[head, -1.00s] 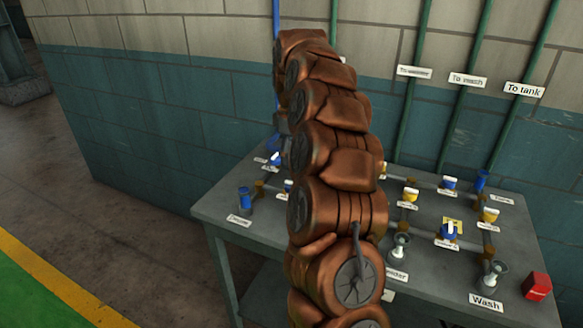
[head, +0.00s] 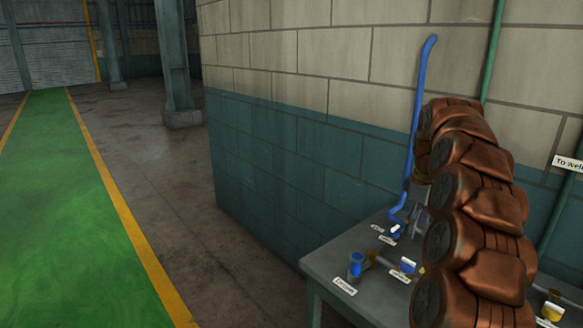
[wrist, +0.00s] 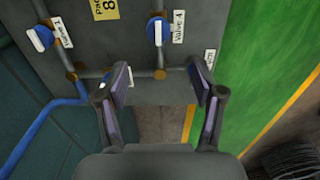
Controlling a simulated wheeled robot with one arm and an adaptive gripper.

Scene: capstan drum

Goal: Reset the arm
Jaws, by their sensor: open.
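My gripper (wrist: 160,82) is open in the wrist view, its two fingers wide apart with nothing between them. It is over the grey table (wrist: 128,88) with pipes and valves, near its edge. A blue valve with a white handle, labelled Valve 1 (wrist: 42,37), is ahead to the left, and Valve 4 (wrist: 158,31) is straight ahead. In the head view my brown arm rises at the right and hides much of the table (head: 318,262); my gripper is mostly hidden behind it.
A blue pipe (head: 421,90) runs up the block wall (head: 290,130) behind the table. A blue fitting (head: 355,268) stands near the table's left corner. To the left are open floor, a green walkway (head: 55,180) with yellow edges, and a pillar (head: 172,60).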

